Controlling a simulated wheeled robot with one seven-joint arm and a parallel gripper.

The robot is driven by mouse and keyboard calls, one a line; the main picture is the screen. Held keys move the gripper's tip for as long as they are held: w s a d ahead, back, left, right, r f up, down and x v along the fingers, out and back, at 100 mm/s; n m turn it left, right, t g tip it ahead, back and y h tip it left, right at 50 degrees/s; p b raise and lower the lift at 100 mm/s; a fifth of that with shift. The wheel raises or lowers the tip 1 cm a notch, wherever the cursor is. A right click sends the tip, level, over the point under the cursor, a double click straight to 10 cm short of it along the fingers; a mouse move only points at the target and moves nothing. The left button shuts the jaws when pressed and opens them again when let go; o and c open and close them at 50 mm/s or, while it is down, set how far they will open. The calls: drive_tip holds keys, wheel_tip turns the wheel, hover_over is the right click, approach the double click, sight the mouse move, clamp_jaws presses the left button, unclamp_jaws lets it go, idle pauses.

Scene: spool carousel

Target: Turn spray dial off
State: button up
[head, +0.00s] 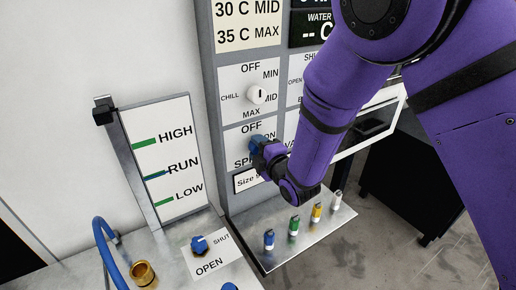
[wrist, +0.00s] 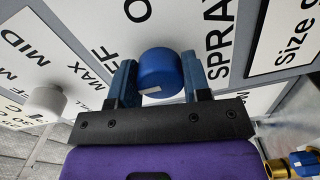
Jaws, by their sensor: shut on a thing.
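The spray dial (wrist: 160,72) is a blue round knob with a white mark on its side, on a white panel lettered OFF, ON and SPRAY. In the wrist view it sits between the two fingers of my gripper (wrist: 160,84), which are shut on it. In the head view my gripper (head: 264,152) is at the spray panel (head: 235,136). My gripper hides most of the dial and part of the lettering there. I cannot tell exactly which label the dial's mark points to.
A white chill dial (head: 257,94) is just above. A "Size" label (head: 246,180) is just below. Several coloured spools (head: 293,226) stand on a metal shelf beneath. A blue valve knob (head: 199,245) and a brass cup (head: 144,273) are at lower left, beside a level gauge (head: 162,160).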

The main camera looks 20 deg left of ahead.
drive_tip(key=shift+f, duration=0.1)
drive_tip(key=o, duration=0.9)
drive_tip(key=shift+o, duration=0.2)
drive_tip(key=v, duration=1.1)
